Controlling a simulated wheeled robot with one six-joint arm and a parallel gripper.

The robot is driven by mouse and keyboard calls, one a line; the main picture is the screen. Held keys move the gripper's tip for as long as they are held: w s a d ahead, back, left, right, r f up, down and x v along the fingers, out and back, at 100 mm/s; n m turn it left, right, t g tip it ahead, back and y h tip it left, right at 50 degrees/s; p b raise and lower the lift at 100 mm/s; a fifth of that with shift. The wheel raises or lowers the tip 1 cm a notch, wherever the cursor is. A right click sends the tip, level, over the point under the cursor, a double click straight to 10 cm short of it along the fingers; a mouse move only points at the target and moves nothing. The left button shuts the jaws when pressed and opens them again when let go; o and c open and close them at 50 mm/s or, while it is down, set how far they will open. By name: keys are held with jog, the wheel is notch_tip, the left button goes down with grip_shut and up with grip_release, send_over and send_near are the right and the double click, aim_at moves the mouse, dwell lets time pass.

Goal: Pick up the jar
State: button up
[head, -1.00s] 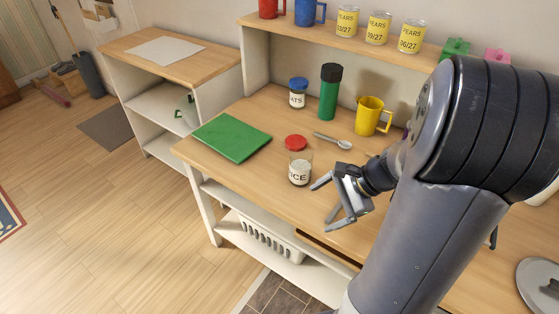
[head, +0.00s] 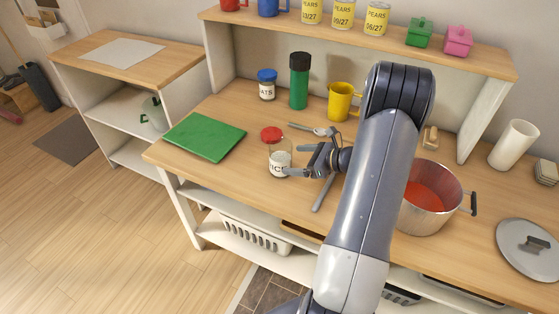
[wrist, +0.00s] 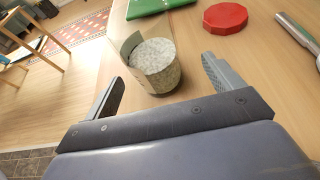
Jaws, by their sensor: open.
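A clear jar (head: 279,160) with a red lid, white contents and a label partly reading "ICE" stands upright on the wooden counter. In the wrist view its pale contents (wrist: 158,68) show just ahead of my fingers, with the red lid (wrist: 225,17) farther up. A second jar (head: 267,86), with a blue lid and a label ending "ATS", stands farther back. My gripper (head: 304,190) is open, low over the counter just right of the red-lidded jar. In the wrist view the jar lies between the lines of my two fingers (wrist: 163,72); I cannot tell whether they touch it.
A green flat item (head: 205,136) lies left of the jar. A spoon (head: 312,129), a green bottle (head: 299,82) and a yellow mug (head: 341,101) are behind it. A pot (head: 432,198) with red contents stands right of my arm. The counter's front edge is close.

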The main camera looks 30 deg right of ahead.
aim_at(290, 161)
jog(key=x, duration=0.3)
jog(key=a+x, duration=0.1)
jog(key=x, duration=0.1)
jog(key=shift+s+d+r+p, duration=0.1)
jog(key=shift+s+p, duration=0.2)
jog(key=shift+p, duration=0.05)
jog(key=shift+w+a, duration=0.2)
jog(key=shift+w, duration=0.2)
jog(key=c, duration=1.3)
